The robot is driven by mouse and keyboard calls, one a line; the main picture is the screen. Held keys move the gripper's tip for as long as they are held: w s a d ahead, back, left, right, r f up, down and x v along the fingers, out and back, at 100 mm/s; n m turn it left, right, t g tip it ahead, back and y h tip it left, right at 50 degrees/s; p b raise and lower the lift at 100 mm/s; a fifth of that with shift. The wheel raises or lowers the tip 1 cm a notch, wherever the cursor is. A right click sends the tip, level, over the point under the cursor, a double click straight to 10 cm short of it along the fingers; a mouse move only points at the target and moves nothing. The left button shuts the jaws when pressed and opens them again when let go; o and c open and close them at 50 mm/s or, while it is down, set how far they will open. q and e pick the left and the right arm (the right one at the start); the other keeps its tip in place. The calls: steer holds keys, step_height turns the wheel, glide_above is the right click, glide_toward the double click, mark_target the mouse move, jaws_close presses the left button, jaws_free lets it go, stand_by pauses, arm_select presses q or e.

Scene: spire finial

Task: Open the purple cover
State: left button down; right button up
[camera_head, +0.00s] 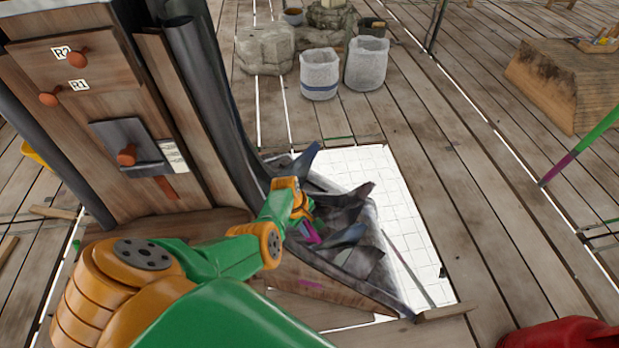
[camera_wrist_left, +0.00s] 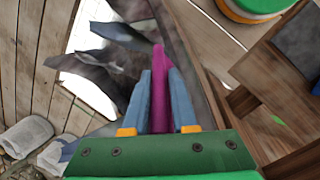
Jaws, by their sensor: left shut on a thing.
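A narrow purple strip, taken as part of the purple cover (camera_head: 310,233), shows at the base of the spire, in front of dark crumpled sheets. In the left wrist view the purple strip (camera_wrist_left: 159,62) runs upright between two blue-grey fingers and sticks out past their tips. My left gripper (camera_wrist_left: 160,75) is shut on it; in the head view the gripper (camera_head: 301,214) is largely hidden by my green and orange arm. I cannot tell whether the cover has moved from its place. My right gripper is not in view.
The wooden spire (camera_head: 70,110) stands at the left with orange knobs, labels R1 and R2 and a grey plate (camera_head: 125,140). Dark torn sheets (camera_head: 350,250) lie by a white tiled opening (camera_head: 375,170). Two pale buckets (camera_head: 320,75) stand behind.

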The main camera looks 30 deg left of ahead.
arm_select(q)
steer(key=shift+a, duration=0.2)
steer(key=c, duration=0.8)
jaws_free()
steer(key=shift+o, duration=0.2)
steer(key=shift+a+f, duration=0.1)
steer(key=shift+a, duration=0.15)
steer(key=shift+r+p, duration=0.3)
steer(key=shift+r, duration=0.1)
steer(key=p+v, duration=0.4)
steer(key=v, duration=0.2)
steer(key=shift+s+a+r, duration=0.1)
steer(key=shift+a+r, duration=0.05)
steer(key=shift+r, duration=0.05)
steer(key=shift+f, duration=0.1)
